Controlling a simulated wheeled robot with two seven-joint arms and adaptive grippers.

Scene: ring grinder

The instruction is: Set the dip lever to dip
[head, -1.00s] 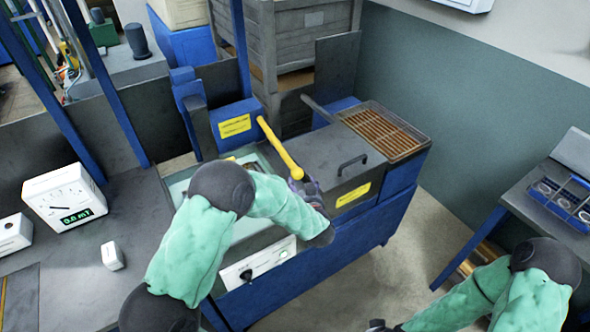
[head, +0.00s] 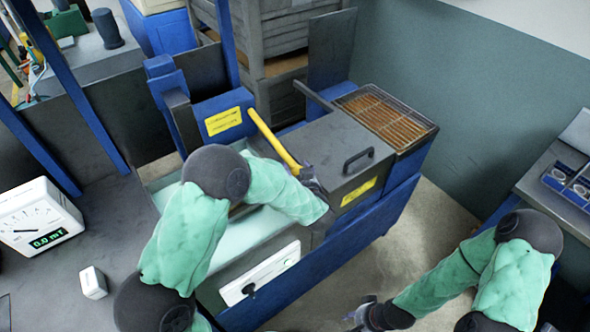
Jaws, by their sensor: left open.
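The yellow lever (head: 274,142) slants from the blue housing with a yellow label (head: 223,121) down to the right, over the tank (head: 215,230) of pale liquid. My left gripper (head: 310,181) is open at the lever's lower end, beside the dark lid. My own green forearm and the wrist hide part of the fingers, so I cannot tell whether they touch the lever. My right gripper (head: 359,314) is low in the picture, over the floor and away from the lever. Its jaw opening is unclear.
The dark lid (head: 325,147) has a black handle (head: 358,159). Behind it is a brown grated tray (head: 385,113). A white panel with a black knob (head: 260,274) is on the tank's front. A white meter (head: 38,218) stands left.

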